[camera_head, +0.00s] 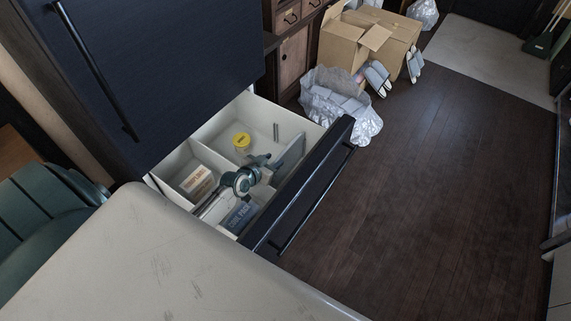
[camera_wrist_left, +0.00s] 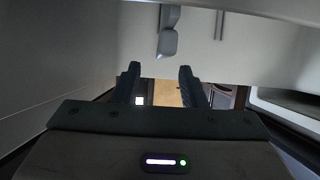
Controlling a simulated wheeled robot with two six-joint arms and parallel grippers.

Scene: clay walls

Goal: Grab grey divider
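The grey divider (camera_head: 291,156) is a flat grey panel standing on edge in the open drawer, near its dark front. My left gripper (camera_head: 263,163) is down inside the drawer, close to the left end of this panel. In the left wrist view its two fingers (camera_wrist_left: 159,72) are apart, with nothing clearly held between them. I cannot tell whether a finger touches the panel. My right gripper is in neither view.
The drawer (camera_head: 208,132) also holds a yellow-lidded tub (camera_head: 241,141), a small box (camera_head: 197,182) and a dark labelled pack (camera_head: 239,215). Cardboard boxes (camera_head: 345,45) and a plastic bag (camera_head: 340,105) stand beyond. The floor at right is clear.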

